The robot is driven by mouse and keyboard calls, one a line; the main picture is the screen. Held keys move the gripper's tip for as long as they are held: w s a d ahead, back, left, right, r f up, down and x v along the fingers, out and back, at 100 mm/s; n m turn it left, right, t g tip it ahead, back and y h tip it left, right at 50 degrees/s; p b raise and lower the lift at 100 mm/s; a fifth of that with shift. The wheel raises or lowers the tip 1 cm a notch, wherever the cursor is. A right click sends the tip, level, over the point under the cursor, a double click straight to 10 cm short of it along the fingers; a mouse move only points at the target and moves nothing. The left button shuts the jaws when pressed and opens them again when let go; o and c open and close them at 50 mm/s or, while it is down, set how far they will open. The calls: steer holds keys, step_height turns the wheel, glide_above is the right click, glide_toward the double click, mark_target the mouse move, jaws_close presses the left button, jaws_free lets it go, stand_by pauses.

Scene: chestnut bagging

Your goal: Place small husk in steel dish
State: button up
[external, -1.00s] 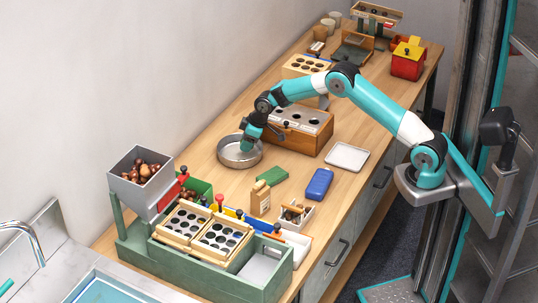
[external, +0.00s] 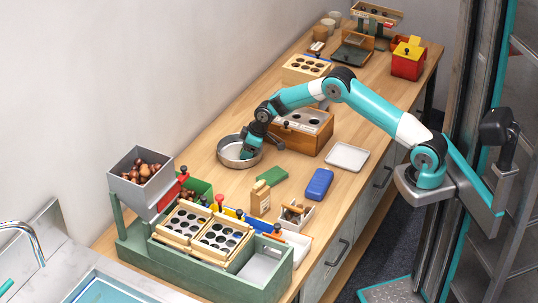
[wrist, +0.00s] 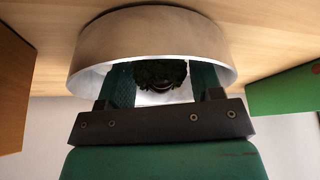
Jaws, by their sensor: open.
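The steel dish (external: 226,158) is a round, shallow metal pan on the wooden bench, left of the middle in the external view. In the wrist view its pale wall (wrist: 150,35) fills the upper middle. The small husk (wrist: 158,72) is a dark, rough, greenish clump with a brownish centre, seen inside the dish's rim and between my two fingers. My gripper (wrist: 162,82) is open, with a finger on each side of the husk. In the external view my gripper (external: 247,153) reaches down into the dish and hides the husk. I cannot tell whether the fingers touch it.
A wooden box with round holes (external: 300,138) stands right of the dish. A green flat block (external: 272,176), a blue case (external: 319,184) and a white tray (external: 347,156) lie nearby. A green sorting stand (external: 200,262) and a chestnut hopper (external: 128,178) are at the front.

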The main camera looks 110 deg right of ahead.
steer(key=v, duration=1.2)
steer(key=w+a+r+n+y, duration=0.1)
steer(key=w+a+r, duration=0.15)
steer(key=a, duration=0.65)
steer(key=w+a+r+n+y, duration=0.15)
steer(key=a+r, duration=0.25)
steer(key=a, duration=0.5)
steer(key=s+a+r+n+y, duration=0.1)
steer(key=s+a+r+n, duration=0.1)
steer(key=a, duration=0.7)
steer(key=s+a+r+n+y, duration=0.1)
steer(key=s+a+r, duration=0.15)
steer(key=a, duration=0.65)
steer(key=s+a+r+n+g, duration=0.1)
steer(key=s+a+n+g, duration=0.15)
steer(key=s+a, duration=0.95)
steer(key=s+a+n, duration=0.1)
steer(key=s+a, duration=0.2)
steer(key=s, duration=0.3)
steer(key=s+a+n+g+y, duration=0.1)
steer(key=s+a+n, duration=0.1)
steer(key=s+a, duration=0.2)
steer(key=s, duration=0.3)
steer(key=shift+s+a+f, duration=0.25)
steer(key=shift+a, duration=0.1)
steer(key=shift+r+g+y, duration=0.1)
steer(key=shift+g+y, duration=0.15)
